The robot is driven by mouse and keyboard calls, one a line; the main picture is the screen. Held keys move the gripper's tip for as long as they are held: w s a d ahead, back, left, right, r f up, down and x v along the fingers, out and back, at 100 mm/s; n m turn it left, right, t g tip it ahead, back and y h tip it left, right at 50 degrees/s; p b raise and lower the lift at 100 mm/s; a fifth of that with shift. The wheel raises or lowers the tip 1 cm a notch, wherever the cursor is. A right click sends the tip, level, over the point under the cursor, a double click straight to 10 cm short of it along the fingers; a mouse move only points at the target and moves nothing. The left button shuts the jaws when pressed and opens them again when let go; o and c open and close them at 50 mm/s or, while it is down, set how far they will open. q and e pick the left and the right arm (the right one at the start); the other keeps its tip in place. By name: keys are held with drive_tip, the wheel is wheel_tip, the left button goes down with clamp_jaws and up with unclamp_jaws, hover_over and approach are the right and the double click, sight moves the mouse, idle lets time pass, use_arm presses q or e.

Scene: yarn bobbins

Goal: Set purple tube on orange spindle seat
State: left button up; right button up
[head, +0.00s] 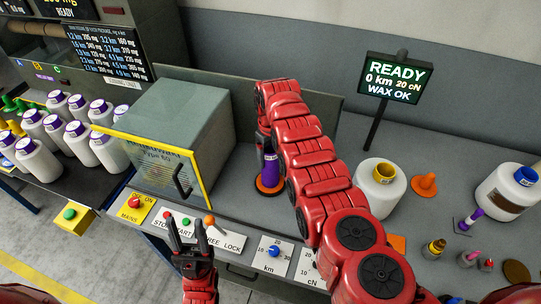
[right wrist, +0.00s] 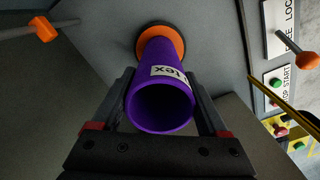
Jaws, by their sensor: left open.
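The purple tube (head: 270,172) stands upright with its lower end at the orange spindle seat (head: 268,187), in front of the back panel. In the right wrist view the open mouth of the purple tube (right wrist: 160,108) faces me, and its far end meets the orange seat (right wrist: 160,42). My right gripper (right wrist: 159,72) has one finger on each side of the tube; whether they press on it I cannot tell. In the head view my right arm hides the tube's top. My left gripper (head: 193,232) is open and empty in front of the control panel.
A grey box with a yellow-edged front (head: 165,135) stands left of the tube. Several white bobbins (head: 38,160) fill the left shelf. An orange-tipped lever (head: 209,220) sits near my left gripper.

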drive_tip(key=shift+o, duration=1.4)
drive_tip(key=shift+r, duration=0.1)
drive_tip(key=shift+w+r+b, duration=0.1)
drive_tip(key=shift+r+b, duration=0.3)
drive_tip(key=shift+r, duration=0.15)
wheel_tip(320, 180, up, 16)
drive_tip(key=p, duration=0.1)
